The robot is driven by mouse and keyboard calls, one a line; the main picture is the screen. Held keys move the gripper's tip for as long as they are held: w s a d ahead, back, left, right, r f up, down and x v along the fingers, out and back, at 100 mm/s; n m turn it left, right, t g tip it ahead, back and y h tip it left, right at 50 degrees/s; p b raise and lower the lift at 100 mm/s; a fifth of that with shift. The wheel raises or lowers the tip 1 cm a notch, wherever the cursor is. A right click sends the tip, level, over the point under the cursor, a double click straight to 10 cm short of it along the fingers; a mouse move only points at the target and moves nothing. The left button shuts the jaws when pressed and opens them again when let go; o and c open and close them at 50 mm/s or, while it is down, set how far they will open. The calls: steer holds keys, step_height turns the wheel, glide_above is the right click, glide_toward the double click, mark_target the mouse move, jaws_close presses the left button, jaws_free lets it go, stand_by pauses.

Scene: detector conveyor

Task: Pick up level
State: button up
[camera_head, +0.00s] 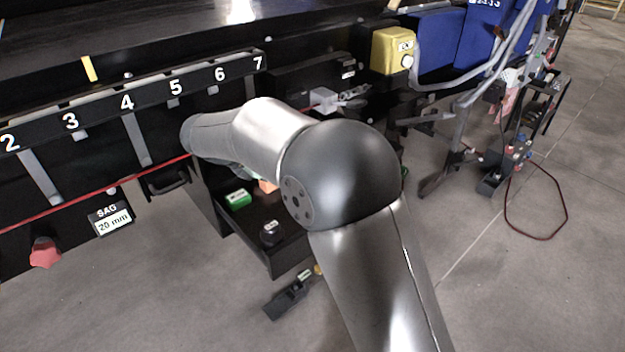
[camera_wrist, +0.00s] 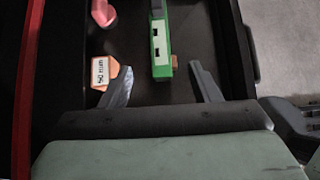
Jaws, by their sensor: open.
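The level is a narrow green block (camera_wrist: 161,42) with small dark windows. It lies in a dark tray (camera_wrist: 237,45), seen in the wrist view at top centre. A green block that looks like it shows in the head view (camera_head: 238,200). My gripper (camera_wrist: 160,68) is open, with one finger to each side of the level's near end. Nothing is held. I cannot tell how high the fingers are above the tray floor. In the head view my arm hides the gripper.
An orange labelled piece (camera_wrist: 104,72) lies close to the left finger. A pink object (camera_wrist: 103,13) is at the tray's upper left. In the head view, a dark round labelled item (camera_head: 271,234) is in the tray, and a yellow box (camera_head: 392,50) is behind.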

steer(key=x, duration=1.1)
steer(key=shift+w+d+f+b, duration=0.15)
steer(key=shift+d+f+b, duration=0.05)
steer(key=shift+b, duration=0.1)
steer(key=shift+w+r+x, duration=0.15)
steer(key=shift+x, duration=1.25)
steer(key=shift+w+r+x, duration=0.1)
steer(key=shift+x, duration=1.3)
steer(key=shift+d, duration=0.1)
jaws_close()
